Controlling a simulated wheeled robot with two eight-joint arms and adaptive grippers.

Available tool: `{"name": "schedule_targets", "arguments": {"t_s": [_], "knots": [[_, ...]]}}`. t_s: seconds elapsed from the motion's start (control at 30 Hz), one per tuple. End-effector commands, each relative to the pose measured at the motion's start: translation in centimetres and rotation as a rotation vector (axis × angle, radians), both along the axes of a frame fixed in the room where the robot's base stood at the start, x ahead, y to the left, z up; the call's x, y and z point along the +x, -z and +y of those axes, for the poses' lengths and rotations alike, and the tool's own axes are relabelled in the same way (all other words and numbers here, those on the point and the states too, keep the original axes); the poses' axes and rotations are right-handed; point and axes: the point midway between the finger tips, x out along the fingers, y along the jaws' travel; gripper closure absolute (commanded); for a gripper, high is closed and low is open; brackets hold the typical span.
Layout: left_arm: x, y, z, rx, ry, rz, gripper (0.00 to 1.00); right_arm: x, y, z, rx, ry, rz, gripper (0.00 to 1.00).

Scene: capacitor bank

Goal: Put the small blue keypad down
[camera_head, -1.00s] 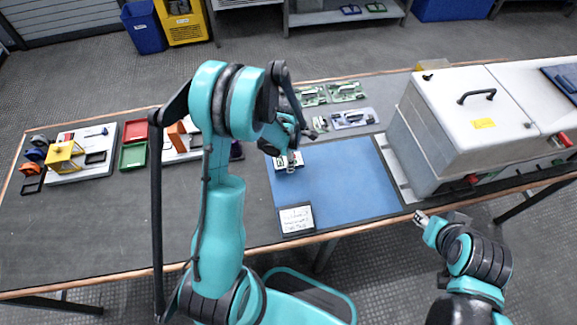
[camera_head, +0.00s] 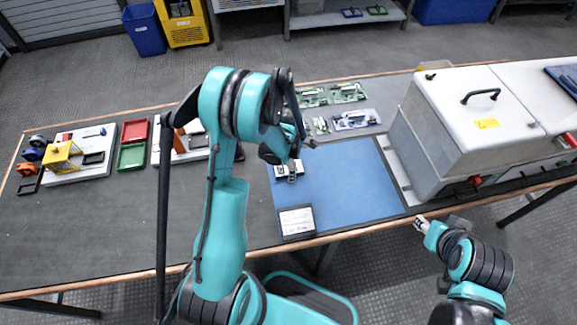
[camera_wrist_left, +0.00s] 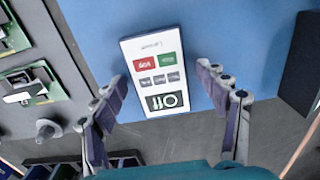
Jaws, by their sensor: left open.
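The small keypad (camera_head: 288,167) shows a white face, with red and green buttons and a dark display in the left wrist view (camera_wrist_left: 153,70). It is at the left part of the blue mat (camera_head: 345,180), overlapping the mat's edge in the wrist view. I cannot tell whether it lies flat on the mat or slightly above it. My left gripper (camera_head: 293,177) is over it; in the wrist view its open fingers (camera_wrist_left: 165,98) stand apart on either side, with visible gaps to the keypad. My right gripper (camera_head: 421,221) hangs off the table's front edge, empty.
A framed white card (camera_head: 297,221) lies at the mat's front left corner. Green circuit boards (camera_head: 330,95) lie behind the mat. A large grey machine (camera_head: 455,125) stands at right. Red (camera_head: 135,130) and green (camera_head: 132,156) trays are at left. The mat's middle is clear.

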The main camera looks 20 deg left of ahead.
Motion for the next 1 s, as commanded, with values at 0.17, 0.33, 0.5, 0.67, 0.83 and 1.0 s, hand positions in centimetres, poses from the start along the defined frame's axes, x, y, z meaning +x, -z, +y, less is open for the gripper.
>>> {"name": "schedule_targets", "arguments": {"t_s": [0.17, 0.33, 0.5, 0.67, 0.83, 1.0], "knots": [[0.0, -0.5, 0.0, 0.000, 0.000, 0.000, 0.26, 0.0, -0.5, 0.0, 0.000, 0.000, 0.000, 0.60], [0.0, -3.4, 0.0, 0.000, 0.000, 0.000, 0.26, 0.0, -1.7, 0.0, 0.000, 0.000, 0.000, 0.60], [0.0, -7.4, 0.0, 0.000, 0.000, 0.000, 0.26, 0.0, -3.2, 0.0, 0.000, 0.000, 0.000, 0.60], [0.0, -10.4, 0.0, 0.000, 0.000, 0.000, 0.26, 0.0, -4.2, 0.0, 0.000, 0.000, 0.000, 0.60], [0.0, -12.1, 0.0, 0.001, 0.002, -0.001, 0.26, 0.0, -4.7, 0.0, 0.000, 0.000, 0.000, 0.60], [-0.6, -14.8, -0.6, 0.009, 0.141, -0.040, 0.26, 0.0, -4.7, 0.0, 0.000, 0.000, 0.000, 0.60]]}}
